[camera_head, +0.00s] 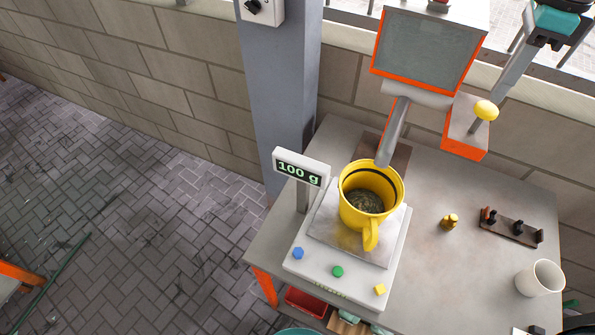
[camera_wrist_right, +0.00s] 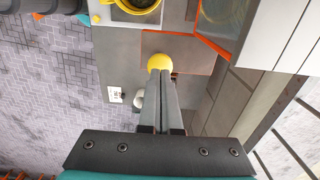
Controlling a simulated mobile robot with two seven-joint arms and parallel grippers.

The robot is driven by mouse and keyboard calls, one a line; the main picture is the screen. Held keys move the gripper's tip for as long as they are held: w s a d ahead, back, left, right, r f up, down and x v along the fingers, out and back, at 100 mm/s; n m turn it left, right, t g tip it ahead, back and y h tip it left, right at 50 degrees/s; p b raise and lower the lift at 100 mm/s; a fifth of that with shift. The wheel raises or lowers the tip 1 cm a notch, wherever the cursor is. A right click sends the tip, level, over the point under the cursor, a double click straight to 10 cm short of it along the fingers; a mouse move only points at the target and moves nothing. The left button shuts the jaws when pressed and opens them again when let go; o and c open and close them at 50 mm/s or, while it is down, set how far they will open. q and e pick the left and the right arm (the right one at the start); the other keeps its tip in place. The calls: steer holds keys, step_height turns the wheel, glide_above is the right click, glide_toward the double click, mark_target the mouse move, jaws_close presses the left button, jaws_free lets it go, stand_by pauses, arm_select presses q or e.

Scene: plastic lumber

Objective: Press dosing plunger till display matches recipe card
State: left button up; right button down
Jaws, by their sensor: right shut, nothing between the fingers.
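The dosing plunger is a lever with a yellow knob (camera_head: 486,110) on the orange-and-grey dispenser (camera_head: 430,50). My right gripper (camera_head: 499,96) comes in from the upper right, shut and empty, its tips right at the knob. In the right wrist view the yellow knob (camera_wrist_right: 160,63) shows just beyond the shut fingertips (camera_wrist_right: 160,76); I cannot tell whether they touch. The display (camera_head: 299,169) reads "100 g". A yellow mug (camera_head: 364,220) with dark granules inside stands on the scale (camera_head: 322,262) under the spout. A small white card (camera_wrist_right: 116,95) has dark marks too small to read. My left gripper is out of view.
A grey column (camera_head: 280,90) rises behind the display. A red bin (camera_head: 306,302) sits below the table's front edge.

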mark_target(489, 107)
steer(key=shift+f, duration=0.15)
stand_by(0.3)
steer(key=shift+f+b, duration=1.65)
steer(key=shift+b, duration=0.05)
steer(key=shift+r, duration=0.2)
steer(key=shift+r+p, duration=1.95)
steer(key=shift+r, duration=0.85)
steer(key=shift+f, duration=0.1)
